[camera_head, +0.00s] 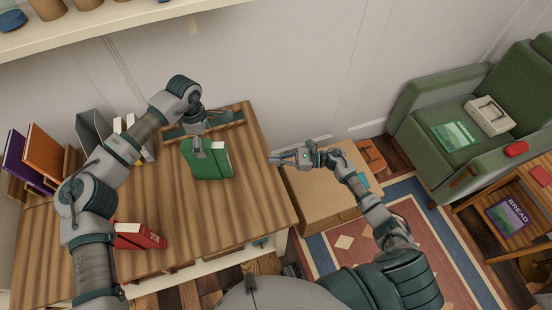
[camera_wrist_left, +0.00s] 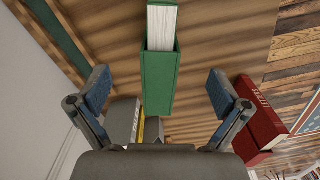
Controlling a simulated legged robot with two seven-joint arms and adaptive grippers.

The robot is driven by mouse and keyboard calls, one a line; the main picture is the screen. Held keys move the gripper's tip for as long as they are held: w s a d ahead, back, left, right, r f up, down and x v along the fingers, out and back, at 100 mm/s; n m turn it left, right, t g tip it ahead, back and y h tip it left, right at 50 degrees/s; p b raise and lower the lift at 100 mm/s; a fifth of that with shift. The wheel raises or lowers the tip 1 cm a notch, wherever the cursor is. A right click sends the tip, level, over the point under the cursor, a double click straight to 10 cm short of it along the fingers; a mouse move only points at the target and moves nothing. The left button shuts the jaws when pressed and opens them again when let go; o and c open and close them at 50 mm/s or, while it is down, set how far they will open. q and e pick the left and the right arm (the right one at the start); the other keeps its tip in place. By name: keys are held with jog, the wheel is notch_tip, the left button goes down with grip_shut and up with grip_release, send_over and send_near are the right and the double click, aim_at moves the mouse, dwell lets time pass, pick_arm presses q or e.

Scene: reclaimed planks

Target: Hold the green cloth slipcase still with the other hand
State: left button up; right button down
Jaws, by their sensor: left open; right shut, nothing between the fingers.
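The green cloth slipcase (camera_head: 212,168) stands on the wooden desk top below the wall. In the left wrist view the slipcase (camera_wrist_left: 158,92) shows with a white page block in its open end. My left gripper (camera_head: 204,150) is at the slipcase and hides part of it. In the left wrist view the left gripper's (camera_wrist_left: 159,82) fingers are spread on either side of the slipcase, with a gap at each side. My right gripper (camera_head: 276,158) is shut and empty, off to the right of the slipcase near the desk's right edge.
A red book (camera_head: 138,236) lies at the desk's front left; it also shows in the left wrist view (camera_wrist_left: 262,122). A grey file holder (camera_head: 93,126) and purple and orange books (camera_head: 45,152) stand at the left. A lower wooden surface (camera_head: 315,205) is right of the desk.

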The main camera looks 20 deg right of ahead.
pick_arm(q)
notch_tip(320, 180, up, 12)
dwell(0.6)
